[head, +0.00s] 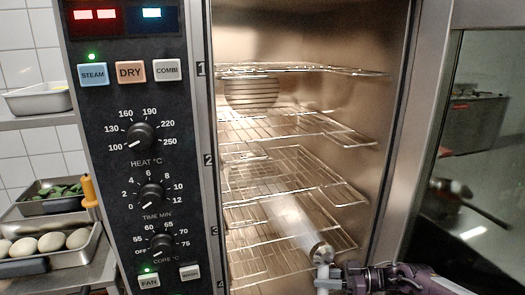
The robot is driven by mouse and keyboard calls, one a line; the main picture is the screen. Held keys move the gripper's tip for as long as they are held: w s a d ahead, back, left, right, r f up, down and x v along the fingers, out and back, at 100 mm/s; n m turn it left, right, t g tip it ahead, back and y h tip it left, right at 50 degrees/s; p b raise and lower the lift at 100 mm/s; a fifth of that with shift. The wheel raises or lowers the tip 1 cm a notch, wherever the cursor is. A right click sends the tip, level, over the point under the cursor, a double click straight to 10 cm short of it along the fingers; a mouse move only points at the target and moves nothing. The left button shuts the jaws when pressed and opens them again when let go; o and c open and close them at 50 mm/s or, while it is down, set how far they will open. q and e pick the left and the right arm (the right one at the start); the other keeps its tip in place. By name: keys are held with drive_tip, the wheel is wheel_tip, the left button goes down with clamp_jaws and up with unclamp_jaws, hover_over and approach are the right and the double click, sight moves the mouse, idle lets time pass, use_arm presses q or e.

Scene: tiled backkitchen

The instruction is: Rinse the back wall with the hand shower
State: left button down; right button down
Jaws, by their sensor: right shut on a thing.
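The oven chamber stands open, and its metal back wall (290,45) shows above and behind the wire racks. The hand shower (321,254) is at the lower right of the chamber opening, its round head tilted inward. A pale spray fans from the head up and left over the lower racks toward the back wall. My right gripper (332,279) comes in from the lower right and is shut on the shower's white handle. My left gripper is not in view.
Several wire racks (290,126) span the chamber; a round, ribbed fan cover (251,92) shows behind the top ones. The control panel (140,150) is at left, the open glass door (480,150) at right. Trays with food (78,262) stand far left.

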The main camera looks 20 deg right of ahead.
wheel_tip(320, 180, up, 14)
drive_tip(key=p, duration=0.9)
drive_tip(key=shift+f+p, duration=0.2)
drive_tip(key=shift+p, duration=0.15)
drive_tip(key=shift+f+n+b, duration=0.3)
drive_tip(key=shift+b, duration=0.35)
drive_tip(key=shift+n+b, duration=0.3)
drive_tip(key=shift+b, duration=0.05)
drive_tip(key=shift+r+n+y, duration=0.15)
drive_tip(key=shift+n+y, duration=0.25)
drive_tip(key=shift+r, duration=0.1)
